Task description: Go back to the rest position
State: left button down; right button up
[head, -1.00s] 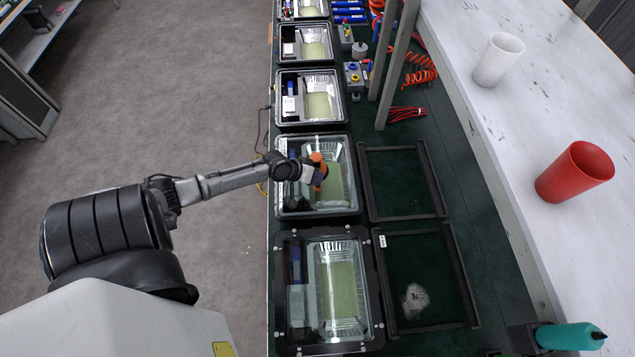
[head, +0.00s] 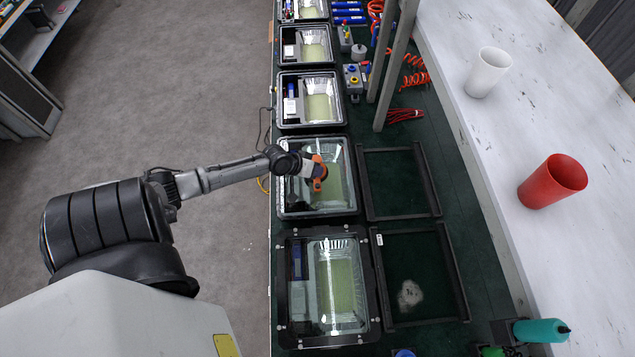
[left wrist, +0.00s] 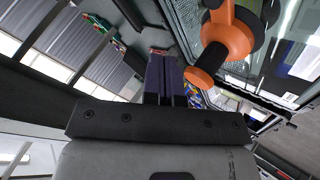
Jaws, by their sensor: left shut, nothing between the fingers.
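My left gripper (head: 308,170) is above the fourth floodlight housing from the top (head: 283,205), its arm reaching in from the left. In the left wrist view its dark fingers (left wrist: 165,78) are together with nothing held between them. An orange and black tool, perhaps a suction lifter (head: 319,173), is at the glass of that housing, close to the fingertips. In the left wrist view the orange tool (left wrist: 232,38) is to the right of the fingers, apart from them. My right gripper is not in view.
A nearer housing with a black frame (head: 370,290) and several farther ones line the green bench. Two dark empty frames (head: 430,180) lie to the right. A red cup (head: 552,182) and white cup (head: 488,72) stand on the white shelf. A teal bottle (head: 541,330) is at bottom right.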

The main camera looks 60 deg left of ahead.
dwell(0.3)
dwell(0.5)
pick_arm(q)
jog(key=shift+f, duration=0.15)
jog(key=s+d+r+m+g+y+p, duration=0.1)
jog(key=s+d+r+m+p, duration=0.3)
jog(key=s+d+r, duration=0.5)
jog(key=s+d+r+m+g+p, duration=0.4)
jog(key=s+d+r, duration=0.5)
jog(key=d, duration=0.7)
notch_tip(320, 180, up, 3)
jog(key=p, duration=0.2)
jog(key=shift+d+m+y+p, duration=0.2)
jog(key=shift+m+y+p, duration=0.1)
jog(key=shift+y, duration=0.1)
